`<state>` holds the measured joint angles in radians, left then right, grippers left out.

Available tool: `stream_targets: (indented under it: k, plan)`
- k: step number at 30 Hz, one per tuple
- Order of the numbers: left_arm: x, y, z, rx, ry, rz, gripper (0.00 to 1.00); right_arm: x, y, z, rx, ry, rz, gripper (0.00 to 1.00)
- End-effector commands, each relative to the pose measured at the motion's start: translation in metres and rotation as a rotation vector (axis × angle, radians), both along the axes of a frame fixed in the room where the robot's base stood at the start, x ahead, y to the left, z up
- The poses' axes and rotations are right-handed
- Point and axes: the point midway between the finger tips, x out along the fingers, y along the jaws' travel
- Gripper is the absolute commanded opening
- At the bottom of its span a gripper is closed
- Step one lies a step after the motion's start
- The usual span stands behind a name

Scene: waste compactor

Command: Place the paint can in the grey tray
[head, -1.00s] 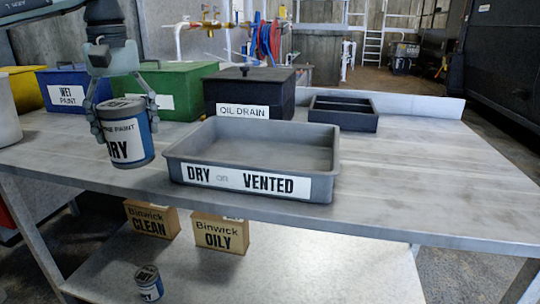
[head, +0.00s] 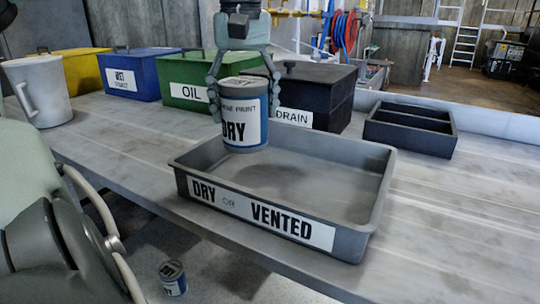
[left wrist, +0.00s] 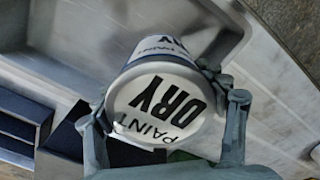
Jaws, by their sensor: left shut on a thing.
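The paint can (head: 244,126), blue and white with a "DRY" label, is upright in my left gripper (head: 244,100). The gripper's fingers are shut on the can from both sides. The can hangs over the back left part of the grey tray (head: 365,228), whose front label reads "DRY or VENTED". A dark shadow lies on the tray floor below it. In the left wrist view the can's lid (left wrist: 160,103) reads "PAINT DRY" between the fingers, with part of the tray (left wrist: 75,45) behind it. My right gripper is not in view.
Behind the tray stand yellow, blue (head: 145,78), green (head: 190,95) and black (head: 320,90) bins. A dark divided tray (head: 410,128) sits at right. A light grey pitcher (head: 38,90) is at left. Another small can (head: 173,279) is below the tabletop. The table's right side is clear.

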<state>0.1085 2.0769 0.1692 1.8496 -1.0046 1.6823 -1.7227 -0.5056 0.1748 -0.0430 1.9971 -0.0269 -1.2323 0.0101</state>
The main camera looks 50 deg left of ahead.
Motion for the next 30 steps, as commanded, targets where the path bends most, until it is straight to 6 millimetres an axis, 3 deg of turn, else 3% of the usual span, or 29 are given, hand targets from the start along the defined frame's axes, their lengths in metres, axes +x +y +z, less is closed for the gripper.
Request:
stream_targets:
  k: [3, 9, 14, 21, 30]
  plan:
    - [0.0, -0.025, -0.015, 0.002, 0.002, -0.004, 0.26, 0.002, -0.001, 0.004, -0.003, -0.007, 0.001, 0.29]
    - [0.001, -0.048, -0.028, 0.001, 0.0, -0.001, 0.26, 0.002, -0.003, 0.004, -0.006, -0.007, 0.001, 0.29]
    - [0.001, -0.052, -0.037, 0.0, -0.001, 0.002, 0.26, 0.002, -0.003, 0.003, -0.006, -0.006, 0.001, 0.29]
    - [0.0, -0.051, -0.068, -0.001, 0.0, 0.0, 0.26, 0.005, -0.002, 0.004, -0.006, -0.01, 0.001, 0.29]
    - [0.001, -0.051, -0.071, 0.0, -0.002, 0.001, 0.26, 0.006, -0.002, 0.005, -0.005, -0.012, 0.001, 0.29]
